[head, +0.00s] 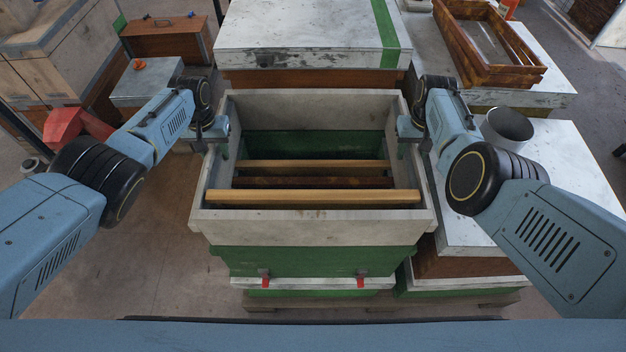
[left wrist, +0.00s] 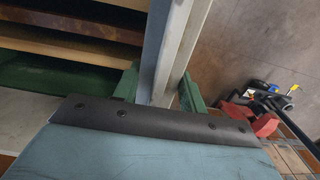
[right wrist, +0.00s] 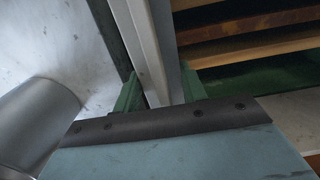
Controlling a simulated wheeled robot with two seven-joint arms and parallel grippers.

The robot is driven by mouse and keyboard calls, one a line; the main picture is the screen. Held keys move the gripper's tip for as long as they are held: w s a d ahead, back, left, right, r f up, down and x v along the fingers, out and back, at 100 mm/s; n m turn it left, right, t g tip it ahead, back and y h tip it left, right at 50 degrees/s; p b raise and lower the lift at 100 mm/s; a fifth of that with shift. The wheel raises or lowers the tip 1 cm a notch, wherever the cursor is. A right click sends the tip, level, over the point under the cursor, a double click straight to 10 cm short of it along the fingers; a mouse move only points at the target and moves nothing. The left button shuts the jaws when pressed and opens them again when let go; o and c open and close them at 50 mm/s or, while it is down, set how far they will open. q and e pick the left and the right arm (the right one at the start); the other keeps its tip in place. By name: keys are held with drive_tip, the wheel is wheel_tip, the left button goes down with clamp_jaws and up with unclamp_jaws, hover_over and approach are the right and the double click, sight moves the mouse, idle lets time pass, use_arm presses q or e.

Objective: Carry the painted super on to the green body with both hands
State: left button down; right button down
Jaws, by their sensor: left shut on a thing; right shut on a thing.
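The painted super (head: 310,226) is a pale grey-white open box, level in the middle of the head view. It sits directly over the green body (head: 310,262), their edges roughly lined up; I cannot tell whether a thin gap is left between them. My left gripper (head: 217,136) is shut on the super's left wall, which also shows between the green fingers in the left wrist view (left wrist: 160,88). My right gripper (head: 408,132) is shut on its right wall, also seen in the right wrist view (right wrist: 160,90). Wooden bars (head: 313,198) show inside the opening.
A white-lidded hive (head: 310,35) with a green stripe stands close behind. To the right are a pale lid (head: 575,165), a metal cylinder (head: 508,125) and a wooden crate (head: 487,50). A grey-topped box (head: 147,80) stands back left.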

use_arm(q)
drive_tip(key=shift+w+f+b, duration=0.15)
drive_tip(key=shift+f+b, duration=0.05)
drive_tip(key=shift+b, duration=0.1)
use_arm(e)
drive_tip(key=shift+w+f, duration=0.15)
drive_tip(key=shift+f, duration=0.05)
use_arm(q)
drive_tip(key=c, duration=1.2)
unclamp_jaws()
drive_tip(key=shift+f, duration=0.25)
use_arm(e)
drive_tip(key=c, duration=1.2)
unclamp_jaws()
drive_tip(key=shift+f, duration=0.25)
use_arm(q)
drive_tip(key=o, duration=0.4)
drive_tip(key=shift+s+r, duration=0.15)
drive_tip(key=shift+s, duration=0.15)
use_arm(e)
drive_tip(key=o, duration=0.4)
drive_tip(key=shift+s+r, duration=0.15)
drive_tip(key=shift+s, duration=0.1)
use_arm(q)
drive_tip(key=shift+w, duration=0.1)
wheel_tip(320, 180, up, 12)
drive_tip(key=shift+f, duration=0.1)
use_arm(e)
wheel_tip(320, 180, up, 12)
drive_tip(key=shift+f, duration=0.1)
